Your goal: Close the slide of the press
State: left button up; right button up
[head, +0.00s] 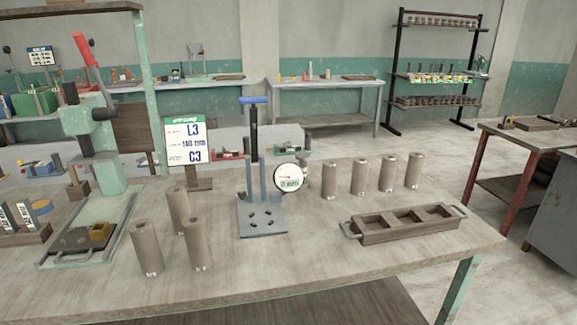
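The press (100,150) stands at the left of the table in the head view. It has a pale green column and a raised lever with a red grip (84,49). Its slide (72,239) lies out in front of the column, toward the near edge of the table, with a bar handle at its front end. On the slide are a dark plate with holes and a small brass-coloured block (100,231). Neither of my grippers is in view.
Several grey-brown clay cylinders stand on the table (330,255), some right of the slide (146,248). A gauge stand (262,218) is in the middle, an empty divided tray (405,223) at right. A sign (185,141) stands behind. Labelled blocks (18,222) sit left of the slide.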

aim_at(96, 237)
jog(key=u, duration=1.4)
